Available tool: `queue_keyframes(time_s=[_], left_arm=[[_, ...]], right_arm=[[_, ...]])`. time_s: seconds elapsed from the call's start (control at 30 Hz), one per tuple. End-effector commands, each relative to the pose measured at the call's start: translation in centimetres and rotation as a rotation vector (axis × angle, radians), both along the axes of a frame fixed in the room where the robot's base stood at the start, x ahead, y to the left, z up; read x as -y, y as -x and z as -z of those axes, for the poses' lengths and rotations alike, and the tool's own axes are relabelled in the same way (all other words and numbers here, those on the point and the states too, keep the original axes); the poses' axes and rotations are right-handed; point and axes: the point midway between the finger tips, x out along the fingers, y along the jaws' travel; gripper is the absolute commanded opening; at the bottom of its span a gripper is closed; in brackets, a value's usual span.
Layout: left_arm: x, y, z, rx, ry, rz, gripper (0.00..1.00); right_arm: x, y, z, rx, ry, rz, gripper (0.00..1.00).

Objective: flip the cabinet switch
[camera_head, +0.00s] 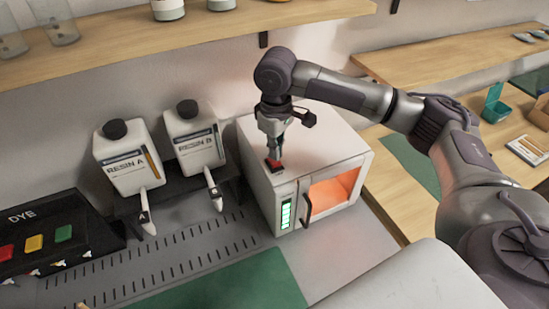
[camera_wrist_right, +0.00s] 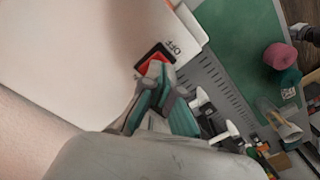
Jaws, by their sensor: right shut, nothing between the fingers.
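A white cabinet (camera_head: 320,152) stands on the bench, with an orange-lit window and a green display on its front. A red switch (camera_head: 274,166) in a black frame sits on its top near the front left edge. My right gripper (camera_head: 274,156) points down at the switch, shut and empty. In the right wrist view the red switch (camera_wrist_right: 155,64) shows at the tips of my right gripper (camera_wrist_right: 156,72), partly hidden by them. The fingertips look touching or very close; I cannot tell which. My left gripper is not in view.
Resin A (camera_head: 128,160) and Resin B (camera_head: 195,138) bottles stand left of the cabinet. A dye box (camera_head: 60,238) with coloured buttons is at the far left. A wooden shelf (camera_head: 150,48) hangs above. A green mat (camera_head: 235,285) lies in front.

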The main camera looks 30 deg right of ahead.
Motion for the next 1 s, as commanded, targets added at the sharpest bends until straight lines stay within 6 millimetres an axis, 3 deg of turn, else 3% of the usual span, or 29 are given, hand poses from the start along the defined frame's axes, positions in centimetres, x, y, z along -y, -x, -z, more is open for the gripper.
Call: queue_keyframes(time_s=[1.0], left_arm=[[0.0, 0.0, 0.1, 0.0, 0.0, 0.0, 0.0]], right_arm=[[0.0, 0.0, 1.1, 0.0, 0.0, 0.0, 0.0]])
